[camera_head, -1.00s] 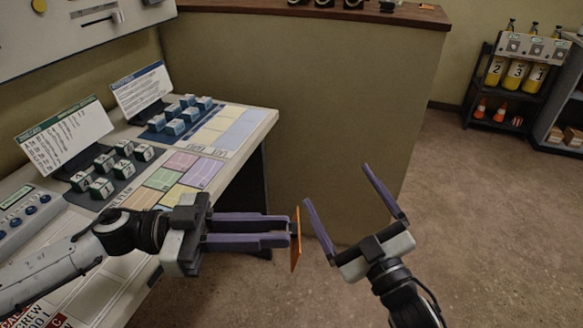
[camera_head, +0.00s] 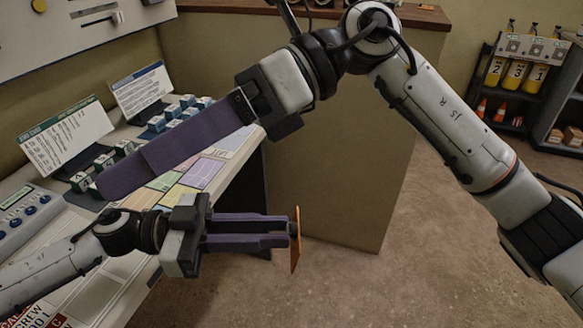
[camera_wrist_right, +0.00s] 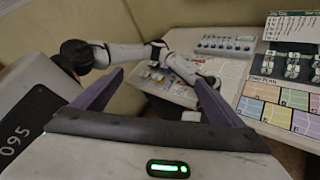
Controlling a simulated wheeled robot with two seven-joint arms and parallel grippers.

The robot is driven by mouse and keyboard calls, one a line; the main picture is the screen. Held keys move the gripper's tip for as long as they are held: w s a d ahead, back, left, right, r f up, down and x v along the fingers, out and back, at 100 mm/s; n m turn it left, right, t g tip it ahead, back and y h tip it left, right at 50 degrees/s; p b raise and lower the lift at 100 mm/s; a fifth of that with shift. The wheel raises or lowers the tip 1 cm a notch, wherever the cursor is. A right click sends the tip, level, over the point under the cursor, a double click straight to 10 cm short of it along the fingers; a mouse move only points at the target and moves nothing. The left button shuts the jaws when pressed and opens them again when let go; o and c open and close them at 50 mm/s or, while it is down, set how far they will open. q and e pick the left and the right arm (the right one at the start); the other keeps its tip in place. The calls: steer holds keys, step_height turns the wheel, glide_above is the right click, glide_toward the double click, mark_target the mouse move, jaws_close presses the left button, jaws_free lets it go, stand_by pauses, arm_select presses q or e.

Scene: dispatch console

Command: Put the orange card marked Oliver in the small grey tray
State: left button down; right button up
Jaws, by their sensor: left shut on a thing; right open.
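The orange card (camera_head: 296,250) is seen nearly edge-on in the head view, so its marking cannot be read. It stands upright in the fingertips of my left gripper (camera_head: 290,232), which is shut on it in the air beyond the desk's right edge. My right gripper (camera_head: 110,186) reaches in over the desk, above and left of the left gripper, its fingers pointing down-left. Its fingers are spread and empty in the right wrist view (camera_wrist_right: 160,80). I cannot make out a small grey tray in these views.
The desk (camera_head: 225,185) carries rows of white-topped blocks (camera_head: 175,125), coloured squares and two upright printed cards (camera_head: 65,137). A counter (camera_head: 340,190) stands behind, with a small orange item (camera_head: 427,7) on top. Open floor lies to the right, with a shelf (camera_head: 505,85) at the back.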

steer(key=w+d+f+n+t+h, duration=0.2)
steer(key=d+f+t+h, duration=0.15)
steer(key=f+h, duration=0.25)
steer(key=t+h, duration=0.3)
steer(key=h, duration=0.3)
glide_toward(292, 227)
step_height(292, 227, down, 11)
steer(key=shift+w+a+f, duration=0.15)
steer(key=c, duration=1.1)
arm_select(q)
steer(key=c, duration=1.6)
jaws_free()
steer(key=shift+o, duration=0.2)
